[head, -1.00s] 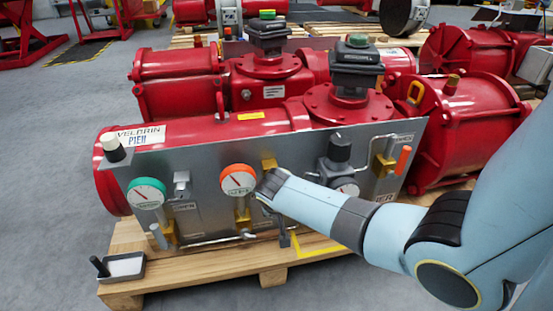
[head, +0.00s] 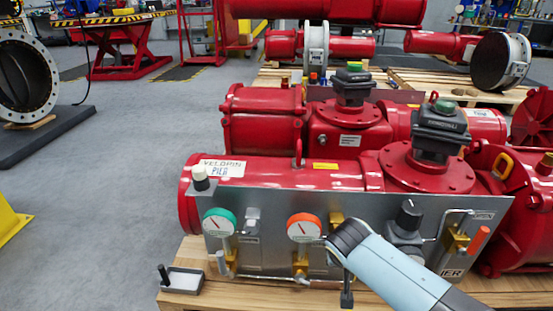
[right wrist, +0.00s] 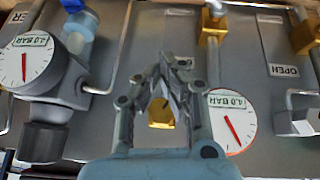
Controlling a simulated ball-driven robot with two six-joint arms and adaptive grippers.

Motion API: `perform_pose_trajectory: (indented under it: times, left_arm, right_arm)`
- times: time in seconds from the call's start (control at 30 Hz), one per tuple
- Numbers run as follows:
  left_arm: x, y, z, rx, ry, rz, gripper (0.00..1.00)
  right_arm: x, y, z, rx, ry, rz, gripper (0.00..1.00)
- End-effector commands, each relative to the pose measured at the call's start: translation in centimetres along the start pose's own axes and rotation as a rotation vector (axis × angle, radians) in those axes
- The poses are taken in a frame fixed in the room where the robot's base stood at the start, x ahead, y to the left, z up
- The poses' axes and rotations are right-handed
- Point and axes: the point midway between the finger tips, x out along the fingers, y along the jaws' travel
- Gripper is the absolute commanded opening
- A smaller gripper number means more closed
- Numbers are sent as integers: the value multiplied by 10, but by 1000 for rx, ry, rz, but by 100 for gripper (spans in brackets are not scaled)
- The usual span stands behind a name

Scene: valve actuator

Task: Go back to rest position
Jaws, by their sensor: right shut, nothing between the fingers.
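My right arm comes in from the lower right in the head view. Its gripper (head: 347,292) hangs in front of the grey valve panel (head: 275,205), just right of and below the orange-rimmed gauge (head: 303,228). In the right wrist view the gripper (right wrist: 172,62) has its fingers together and empty. A brass fitting (right wrist: 162,115) shows between the finger links. The orange-rimmed gauge (right wrist: 232,120) is close to the right of the fingers there; whether they touch the panel I cannot tell. My left gripper is in no view.
The panel carries a green-rimmed gauge (head: 219,222), a black knob (head: 410,215) and an orange-handled valve (head: 478,240). Red actuators (head: 260,170) stand behind it on a wooden pallet (head: 225,298). A small tray (head: 186,281) sits at its left corner. Grey floor is free at left.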

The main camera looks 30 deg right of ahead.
Motion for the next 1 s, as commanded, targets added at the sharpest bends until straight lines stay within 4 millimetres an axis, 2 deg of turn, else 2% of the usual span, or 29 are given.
perform_pose_trajectory:
  times: [0.17, 0.27, 0.37, 0.4, 0.47, 0.5, 0.57, 0.6, 0.7, 0.8, 0.9, 1.0]
  left_arm:
    - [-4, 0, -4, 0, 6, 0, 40]
    - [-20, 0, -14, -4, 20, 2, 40]
    - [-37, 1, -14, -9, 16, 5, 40]
    - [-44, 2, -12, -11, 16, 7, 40]
    - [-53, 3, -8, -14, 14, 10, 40]
    - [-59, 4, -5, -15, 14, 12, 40]
    - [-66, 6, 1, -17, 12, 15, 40]
    - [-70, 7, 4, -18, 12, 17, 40]
    - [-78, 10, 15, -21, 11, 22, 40]
    - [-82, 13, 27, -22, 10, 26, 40]
    - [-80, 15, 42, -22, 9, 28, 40]
    - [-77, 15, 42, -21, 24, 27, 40]
  right_arm:
    - [-3, 2, 3, -2, -6, 3, 0]
    - [-14, 17, 24, -15, -45, 20, 0]
    - [-20, 42, 79, -41, -143, 47, 0]
    - [-22, 54, 109, -63, -189, 49, 0]
    - [-28, 72, 156, -107, -257, 43, 0]
    - [-32, 85, 187, -140, -300, 33, 0]
    - [-42, 104, 234, -191, -360, 15, 0]
    - [-50, 117, 265, -223, -397, 0, 0]
    - [-71, 147, 332, -303, -466, -43, 0]
    - [-91, 171, 383, -377, -503, -87, 0]
    - [-100, 185, 416, -455, -495, -139, 0]
    - [-95, 181, 415, -515, -443, -178, 0]
